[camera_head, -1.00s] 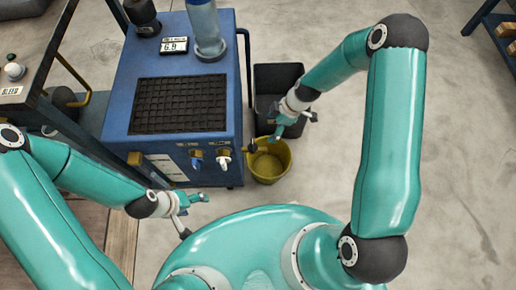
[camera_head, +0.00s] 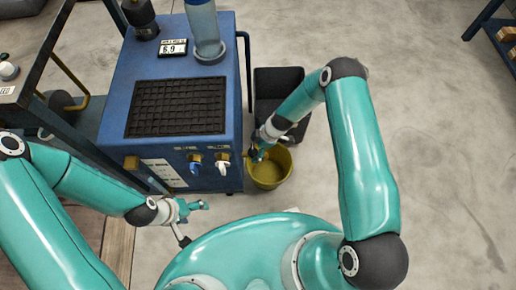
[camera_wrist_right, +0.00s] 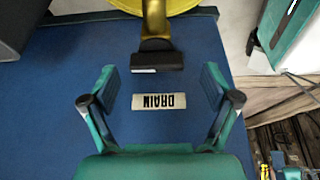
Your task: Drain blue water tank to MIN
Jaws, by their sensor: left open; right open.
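The blue tank unit (camera_head: 125,105) stands at upper left in the head view, with a clear blue-tinted cylinder (camera_head: 204,25) on top; no MIN mark is readable. In the right wrist view, a brass drain valve (camera_wrist_right: 155,18) with a dark handle (camera_wrist_right: 157,58) sticks out above an upside-down DRAIN label (camera_wrist_right: 159,101). My right gripper (camera_wrist_right: 159,78) is open, its fingers on either side of the handle's end, apart from it. In the head view it (camera_head: 257,153) is at the unit's right side, above the yellow bucket (camera_head: 270,181). My left gripper (camera_head: 194,208) is open and empty, in front of the unit.
Two taps, one blue-handled (camera_head: 194,162) and one white-handled (camera_head: 223,166), are on the front. A black bin (camera_head: 275,85) stands behind the bucket.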

